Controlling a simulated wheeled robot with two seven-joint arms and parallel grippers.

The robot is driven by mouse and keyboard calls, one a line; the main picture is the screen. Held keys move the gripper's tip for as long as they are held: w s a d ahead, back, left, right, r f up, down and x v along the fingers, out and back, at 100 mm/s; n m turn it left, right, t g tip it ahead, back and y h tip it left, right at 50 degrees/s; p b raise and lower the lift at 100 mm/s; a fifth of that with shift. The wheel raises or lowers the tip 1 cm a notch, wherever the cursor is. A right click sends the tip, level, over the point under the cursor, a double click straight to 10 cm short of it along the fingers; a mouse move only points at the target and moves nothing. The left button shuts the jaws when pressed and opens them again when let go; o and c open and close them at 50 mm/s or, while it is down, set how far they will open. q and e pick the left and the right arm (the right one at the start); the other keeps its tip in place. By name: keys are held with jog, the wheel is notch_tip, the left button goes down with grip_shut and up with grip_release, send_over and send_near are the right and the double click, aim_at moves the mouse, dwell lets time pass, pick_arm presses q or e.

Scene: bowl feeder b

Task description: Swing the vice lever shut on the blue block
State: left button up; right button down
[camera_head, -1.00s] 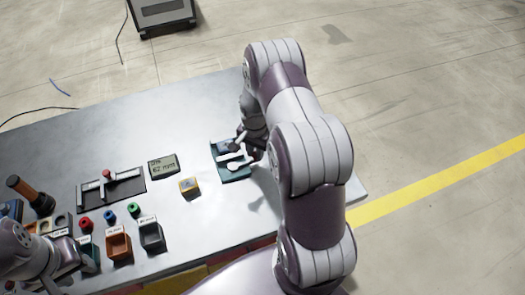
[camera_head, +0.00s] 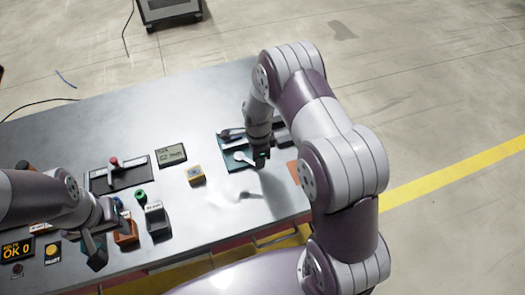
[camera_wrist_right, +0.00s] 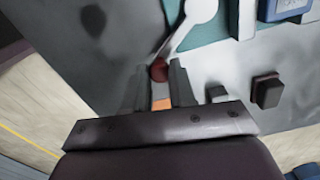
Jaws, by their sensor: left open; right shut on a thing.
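The vice has a teal base plate (camera_head: 232,143) at the right part of the table, partly hidden by my right arm. Its pale lever (camera_head: 243,157) shows in the head view; in the right wrist view the lever (camera_wrist_right: 188,27) runs from a round pivot to a red knob (camera_wrist_right: 158,70). My right gripper (camera_wrist_right: 160,76) is shut on this knob; it also shows low at the vice in the head view (camera_head: 261,161). A blue block (camera_wrist_right: 284,8) sits at the vice, cut off by the wrist picture's edge. My left gripper (camera_head: 98,250) is open over the table's front left.
A yellow box (camera_head: 196,175), a grey display (camera_head: 171,155) and a dark slotted fixture (camera_head: 122,176) stand left of the vice. Small bins, including a dark one (camera_head: 157,222), are close to my left gripper. The back of the table is clear.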

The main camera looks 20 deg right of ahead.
jog(key=shift+s+a+m, duration=0.3)
jog(key=shift+a+m, duration=0.3)
jog(key=shift+m, duration=0.4)
jog(key=shift+s+a+m, duration=0.3)
jog(key=shift+a+m, duration=0.3)
jog(key=shift+m, duration=0.4)
jog(key=c, duration=1)
grip_release()
jog(key=shift+o, duration=0.4)
jog(key=shift+a, duration=0.1)
notch_tip(320, 180, up, 13)
jog(key=b, duration=0.1)
jog(key=shift+f, duration=0.15)
